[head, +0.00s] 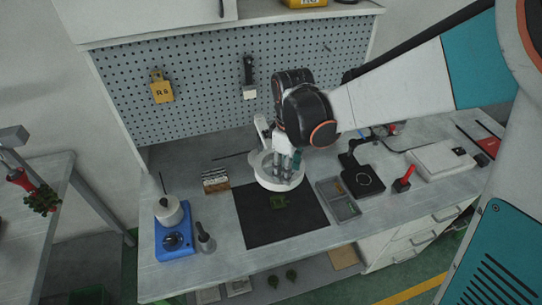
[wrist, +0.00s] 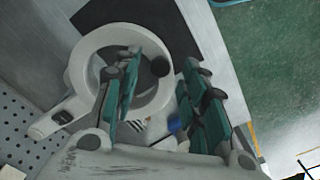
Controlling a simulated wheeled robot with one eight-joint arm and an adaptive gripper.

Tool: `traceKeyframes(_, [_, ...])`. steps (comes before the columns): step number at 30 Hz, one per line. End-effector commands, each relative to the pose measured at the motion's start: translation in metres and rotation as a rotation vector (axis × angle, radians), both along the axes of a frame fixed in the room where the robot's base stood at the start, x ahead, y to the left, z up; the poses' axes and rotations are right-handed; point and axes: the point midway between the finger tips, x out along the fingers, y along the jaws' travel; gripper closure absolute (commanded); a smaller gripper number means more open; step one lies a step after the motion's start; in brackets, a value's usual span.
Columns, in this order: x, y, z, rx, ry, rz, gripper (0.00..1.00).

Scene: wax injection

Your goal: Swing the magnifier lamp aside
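The magnifier lamp (head: 262,180) has a white ring head that hangs over the back of the black mat (head: 285,228). In the wrist view its ring (wrist: 80,72) fills the upper left, with a dark round knob (wrist: 160,67) on its right side. My gripper (head: 286,168) reaches down at the ring from above. In the wrist view my gripper (wrist: 163,70) has its teal-padded fingers apart, one over the ring's opening and one outside the right rim. The rim shows between them; contact cannot be told. My wrist hides much of the lamp's arm.
A green piece (head: 279,201) lies on the mat. A blue unit (head: 173,246) with a white pot stands left, a grey compartment tray (head: 338,199) and a black stand (head: 362,180) right. A red-handled tool (head: 404,181) and white box (head: 438,160) are farther right. A pegboard (head: 200,100) rises behind.

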Motion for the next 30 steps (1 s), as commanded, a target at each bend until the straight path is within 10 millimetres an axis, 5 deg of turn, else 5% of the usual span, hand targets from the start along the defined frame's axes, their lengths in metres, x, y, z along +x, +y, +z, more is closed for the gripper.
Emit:
traceKeyframes(14, [-0.0022,-0.0028,-0.0131,0.0,0.0,0.0,0.61])
traceKeyframes(20, [-0.0021,-0.0028,-0.0131,0.0,0.0,0.0,0.99])
traceKeyframes(30, [-0.0037,0.0026,-0.0132,0.0,0.0,-0.017,1.0])
